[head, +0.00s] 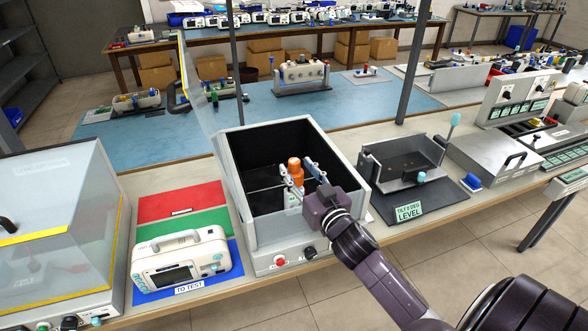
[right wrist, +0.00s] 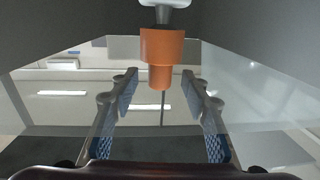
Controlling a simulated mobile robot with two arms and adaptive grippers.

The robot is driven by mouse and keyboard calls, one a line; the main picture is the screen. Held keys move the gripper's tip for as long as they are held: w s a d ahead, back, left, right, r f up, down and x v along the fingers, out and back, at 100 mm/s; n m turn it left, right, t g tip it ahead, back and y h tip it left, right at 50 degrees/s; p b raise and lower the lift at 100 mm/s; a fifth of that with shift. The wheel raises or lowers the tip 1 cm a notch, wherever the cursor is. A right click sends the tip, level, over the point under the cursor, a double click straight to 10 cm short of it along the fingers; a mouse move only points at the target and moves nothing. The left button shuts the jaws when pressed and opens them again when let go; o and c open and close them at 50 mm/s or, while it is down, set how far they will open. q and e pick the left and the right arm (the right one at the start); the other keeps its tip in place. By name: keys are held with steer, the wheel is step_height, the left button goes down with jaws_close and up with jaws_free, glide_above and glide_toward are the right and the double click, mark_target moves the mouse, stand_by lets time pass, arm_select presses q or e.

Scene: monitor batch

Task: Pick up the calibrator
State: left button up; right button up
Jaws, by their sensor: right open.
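An orange cylindrical piece (head: 295,172), narrower at one end, is probably the calibrator; it is inside the open grey box with the dark interior (head: 262,140). My right gripper (head: 300,179) reaches into this box from the front right, with its fingers around or just beside the orange piece. In the right wrist view the orange piece (right wrist: 162,47) is centred between the tips of the open fingers (right wrist: 160,80), with visible gaps on both sides. A pale part adjoins its wider end. My left gripper is out of view.
The box's clear lid (head: 200,90) stands raised at its left. A white monitor (head: 180,262) lies on the blue TO TEST mat at left, beside a clear-covered enclosure (head: 55,225). A grey fixture (head: 402,160) with a LEVEL sign stands right of the box.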

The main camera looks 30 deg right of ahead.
steer(key=shift+w, duration=0.2)
jaws_close()
steer(key=shift+r, duration=0.1)
